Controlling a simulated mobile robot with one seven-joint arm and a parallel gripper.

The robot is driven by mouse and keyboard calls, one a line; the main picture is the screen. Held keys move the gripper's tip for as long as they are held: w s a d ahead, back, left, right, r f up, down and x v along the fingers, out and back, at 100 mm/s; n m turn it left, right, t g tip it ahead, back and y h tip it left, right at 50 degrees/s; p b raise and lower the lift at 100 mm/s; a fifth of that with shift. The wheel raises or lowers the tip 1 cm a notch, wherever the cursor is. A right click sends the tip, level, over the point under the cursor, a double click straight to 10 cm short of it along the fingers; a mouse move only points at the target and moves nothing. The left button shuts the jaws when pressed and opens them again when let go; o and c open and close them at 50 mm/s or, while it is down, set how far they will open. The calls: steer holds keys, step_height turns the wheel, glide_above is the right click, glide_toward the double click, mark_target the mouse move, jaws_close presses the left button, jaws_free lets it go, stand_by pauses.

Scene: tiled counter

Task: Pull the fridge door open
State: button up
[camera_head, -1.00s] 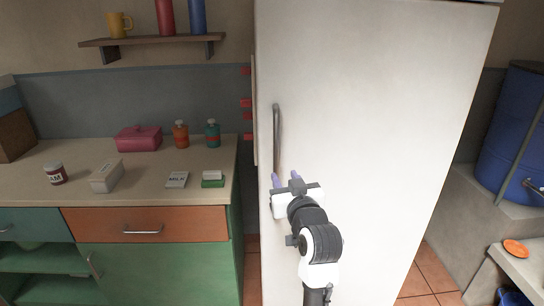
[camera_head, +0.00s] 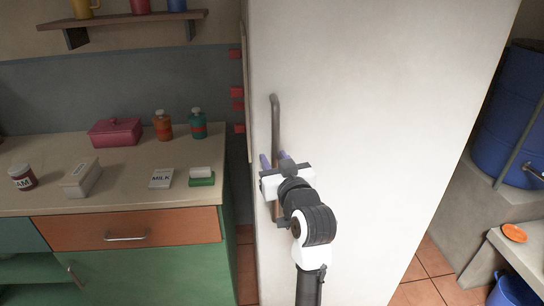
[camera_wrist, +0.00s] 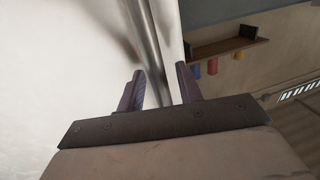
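The fridge door (camera_head: 390,90) is a large pale panel and looks closed. Its handle (camera_head: 275,120) is a long grey vertical bar near the door's left edge. My gripper (camera_head: 275,160) is at the handle's lower middle part. In the wrist view, the handle (camera_wrist: 150,50) runs down between the two purple fingers of my gripper (camera_wrist: 160,88). The fingers are apart, with a visible gap beside the bar, most clearly on the right. My palm and fingers hide part of the handle in the head view.
A counter (camera_head: 120,190) with jars, boxes and a pink container (camera_head: 115,132) stands left of the fridge. A wall shelf (camera_head: 120,18) is above it. A blue barrel (camera_head: 510,120) and a low ledge (camera_head: 520,265) are at the right. Tiled floor shows between.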

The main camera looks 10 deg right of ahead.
jaws_close()
stand_by(0.3)
steer(key=shift+s, duration=0.15)
